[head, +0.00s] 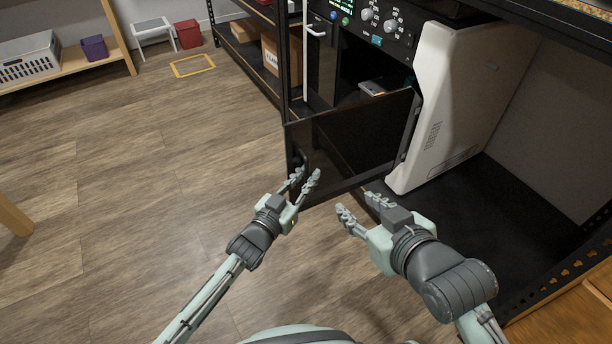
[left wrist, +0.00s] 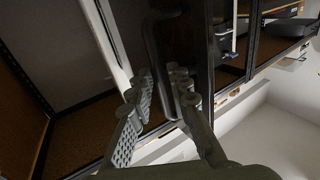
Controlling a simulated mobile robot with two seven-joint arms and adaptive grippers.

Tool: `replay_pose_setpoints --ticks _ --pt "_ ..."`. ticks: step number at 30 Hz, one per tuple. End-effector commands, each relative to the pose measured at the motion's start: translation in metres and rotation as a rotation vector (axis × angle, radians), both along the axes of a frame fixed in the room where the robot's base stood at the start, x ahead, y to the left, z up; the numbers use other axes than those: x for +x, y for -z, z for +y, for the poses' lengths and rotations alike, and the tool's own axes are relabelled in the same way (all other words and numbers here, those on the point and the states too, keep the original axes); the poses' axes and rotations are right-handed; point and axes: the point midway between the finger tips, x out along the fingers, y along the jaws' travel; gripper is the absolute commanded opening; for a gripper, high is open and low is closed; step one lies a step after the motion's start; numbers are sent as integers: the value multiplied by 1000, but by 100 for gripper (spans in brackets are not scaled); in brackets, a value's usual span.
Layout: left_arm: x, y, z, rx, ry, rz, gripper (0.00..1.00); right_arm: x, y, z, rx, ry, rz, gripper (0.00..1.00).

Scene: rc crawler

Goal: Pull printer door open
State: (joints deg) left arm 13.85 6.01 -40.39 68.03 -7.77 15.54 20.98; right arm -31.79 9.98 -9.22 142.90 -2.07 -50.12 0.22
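The printer door (head: 355,140) is a dark, see-through panel. In the head view it stands swung well out from the pale printer body (head: 440,100), with its hinge side at the right. Its dark handle (head: 299,158) is near the free left edge; the handle also shows in the left wrist view (left wrist: 155,45). My left gripper (head: 303,180) is at the handle, its fingers apart on either side of the bar's lower part; firm contact cannot be told. My right gripper (head: 362,207) is open and empty, below the door's lower edge.
A black shelf frame (head: 284,60) with cardboard boxes (head: 283,55) stands behind the door. The black surface (head: 480,200) under the printer is bare at the right. Wooden floor (head: 130,190) left of the door is clear. A red bin (head: 188,34) is far back.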

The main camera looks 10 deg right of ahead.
Motion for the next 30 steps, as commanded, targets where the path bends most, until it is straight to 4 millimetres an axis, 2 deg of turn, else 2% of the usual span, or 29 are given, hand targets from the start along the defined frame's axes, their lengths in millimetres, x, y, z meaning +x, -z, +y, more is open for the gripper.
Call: replay_pose_setpoints --ticks 5,8,21,30 --pt "-3 0 1 -1 1 0 18 0 0 0 -4 -3 0 40" --pt "-11 0 9 0 1 0 18 0 0 0 -2 -2 1 40" --pt "-77 0 67 1 0 1 18 0 0 0 -1 -1 0 40" --pt "-91 -1 80 0 -1 -1 18 0 0 0 0 1 0 40"
